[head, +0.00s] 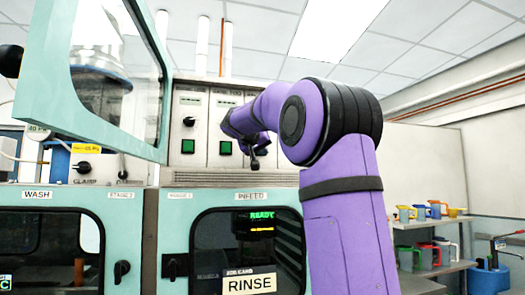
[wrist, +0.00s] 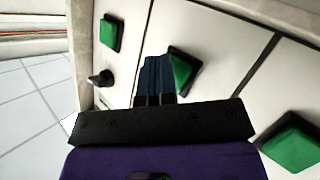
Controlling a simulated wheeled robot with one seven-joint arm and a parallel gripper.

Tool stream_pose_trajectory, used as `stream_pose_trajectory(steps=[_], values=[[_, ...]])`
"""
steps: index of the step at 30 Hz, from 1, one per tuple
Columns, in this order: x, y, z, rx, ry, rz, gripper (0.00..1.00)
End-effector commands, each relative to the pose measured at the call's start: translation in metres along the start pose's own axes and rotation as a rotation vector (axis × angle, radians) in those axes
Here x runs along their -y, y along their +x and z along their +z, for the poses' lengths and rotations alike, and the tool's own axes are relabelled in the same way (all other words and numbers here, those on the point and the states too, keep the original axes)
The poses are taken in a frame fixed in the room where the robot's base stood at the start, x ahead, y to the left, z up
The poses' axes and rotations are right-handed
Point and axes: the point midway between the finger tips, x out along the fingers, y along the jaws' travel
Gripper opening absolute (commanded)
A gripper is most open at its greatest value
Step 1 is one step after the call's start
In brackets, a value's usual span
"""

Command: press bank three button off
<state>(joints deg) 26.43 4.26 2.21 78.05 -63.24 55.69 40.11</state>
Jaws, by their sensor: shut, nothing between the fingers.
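The control panel (head: 207,112) holds side-by-side modules, each with a dark knob (head: 189,121) above a green button. Two green buttons show in the head view, one at left (head: 187,146) and one beside it (head: 225,148). My gripper (head: 256,158) is at the panel just right of them and hides what lies behind it. In the wrist view, my shut, empty fingers (wrist: 155,65) lie beside a middle green button (wrist: 183,72); I cannot tell if they touch it. Other green buttons show at top left (wrist: 111,33) and bottom right (wrist: 290,145). Bank labels are unreadable.
A raised teal-framed glass hood (head: 95,110) is left of the panel. Below are the WASH and RINSE units, with a RINSE label (head: 250,284) and a READY display (head: 262,216). Colored jugs (head: 436,209) stand on shelves at right.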

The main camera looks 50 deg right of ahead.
Motion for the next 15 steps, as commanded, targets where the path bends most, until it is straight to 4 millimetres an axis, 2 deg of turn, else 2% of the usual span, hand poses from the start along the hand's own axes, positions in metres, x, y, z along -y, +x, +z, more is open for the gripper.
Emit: stream_pose_trajectory(steps=[15], values=[[-0.023,-0.031,0.022,0.000,0.000,0.000,0.00]])
